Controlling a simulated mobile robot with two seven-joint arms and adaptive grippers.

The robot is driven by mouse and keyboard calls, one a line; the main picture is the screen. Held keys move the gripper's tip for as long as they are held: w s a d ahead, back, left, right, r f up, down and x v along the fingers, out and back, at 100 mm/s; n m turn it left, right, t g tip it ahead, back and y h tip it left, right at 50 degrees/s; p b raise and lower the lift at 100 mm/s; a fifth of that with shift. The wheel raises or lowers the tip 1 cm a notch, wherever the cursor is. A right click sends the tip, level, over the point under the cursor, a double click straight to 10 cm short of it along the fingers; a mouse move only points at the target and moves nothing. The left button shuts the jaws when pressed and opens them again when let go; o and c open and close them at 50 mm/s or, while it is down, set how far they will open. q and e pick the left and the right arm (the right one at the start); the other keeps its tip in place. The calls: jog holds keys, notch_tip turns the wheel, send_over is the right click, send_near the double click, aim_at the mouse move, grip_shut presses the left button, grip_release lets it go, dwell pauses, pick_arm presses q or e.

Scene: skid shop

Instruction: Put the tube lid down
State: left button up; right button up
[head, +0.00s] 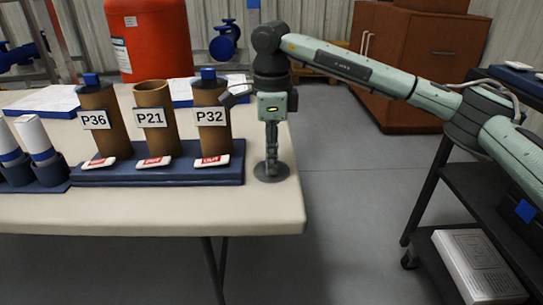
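Three brown cardboard tubes stand upright in a blue rack (160,177) on the table: P36 (113,138), P21 (160,138) and P32 (214,140). P36 and P32 have lids with blue knobs on top; P21 is open at the top. My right gripper (271,162) points down to the right of the rack, near the table's right edge. Its fingers are close together over a dark round tube lid (263,175), with the lid's knob hidden by them. The lid is at or just above the tabletop; I cannot tell if it touches. My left gripper is out of view.
White rolls in blue holders (48,172) stand on the left of the table (150,212). Red-and-white tags lie before the tubes. Papers (48,101) lie behind. A dark cart (470,190) stands at right, beyond open floor. A red drum (150,40) is behind.

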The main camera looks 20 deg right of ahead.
jog(key=shift+r, duration=0.1)
jog(key=shift+r, duration=0.25)
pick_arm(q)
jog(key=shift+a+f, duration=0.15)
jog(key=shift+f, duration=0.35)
pick_arm(e)
notch_tip(320, 180, up, 12)
jog(key=shift+f, duration=0.15)
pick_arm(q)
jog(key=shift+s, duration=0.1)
pick_arm(e)
jog(key=shift+f, duration=0.1)
